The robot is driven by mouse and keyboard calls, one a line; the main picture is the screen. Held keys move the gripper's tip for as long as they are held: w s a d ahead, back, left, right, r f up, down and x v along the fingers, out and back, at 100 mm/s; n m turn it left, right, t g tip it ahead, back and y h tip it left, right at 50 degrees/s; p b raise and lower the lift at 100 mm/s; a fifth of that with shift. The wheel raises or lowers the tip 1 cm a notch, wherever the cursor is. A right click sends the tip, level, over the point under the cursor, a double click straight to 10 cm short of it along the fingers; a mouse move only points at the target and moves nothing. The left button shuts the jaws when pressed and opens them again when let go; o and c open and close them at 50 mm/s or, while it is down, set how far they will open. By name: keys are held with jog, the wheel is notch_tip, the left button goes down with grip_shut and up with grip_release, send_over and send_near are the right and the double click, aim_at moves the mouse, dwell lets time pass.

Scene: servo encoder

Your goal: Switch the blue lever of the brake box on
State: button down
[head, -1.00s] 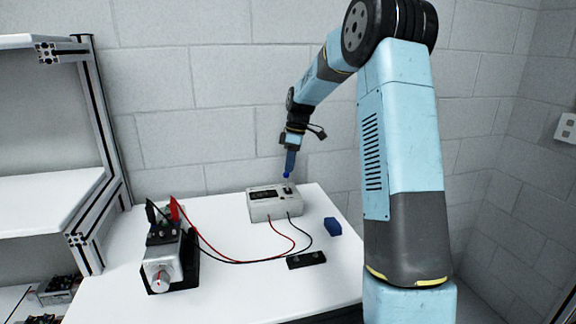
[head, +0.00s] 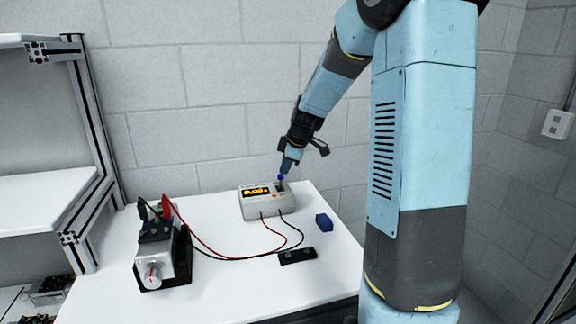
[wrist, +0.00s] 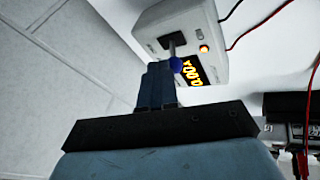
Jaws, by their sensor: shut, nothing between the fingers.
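The brake box (head: 258,207) is a pale grey case on the white table. Its display (head: 256,191) is lit with orange characters, and an orange light (wrist: 203,48) glows beside the lever in the wrist view. The blue lever (head: 281,177) has a blue ball tip on a thin stem rising from the box top; the ball also shows in the wrist view (wrist: 176,64). My gripper (head: 287,168) is shut and empty, its fingertips right at the ball. In the wrist view the fingertips (wrist: 158,68) are beside the ball; I cannot tell if they touch.
A motor unit (head: 160,252) with red and black clips stands at the left of the table, wired to the box. A blue block (head: 324,222) and a black strip (head: 297,256) lie right and in front of the box. A shelf frame (head: 88,130) stands at left.

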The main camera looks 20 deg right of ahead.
jog(key=shift+r, duration=0.8)
jog(key=s+v, duration=0.1)
jog(key=v, duration=0.8)
jog(key=shift+s+f, duration=0.15)
jog(key=shift+s, duration=0.35)
jog(key=shift+s, duration=0.1)
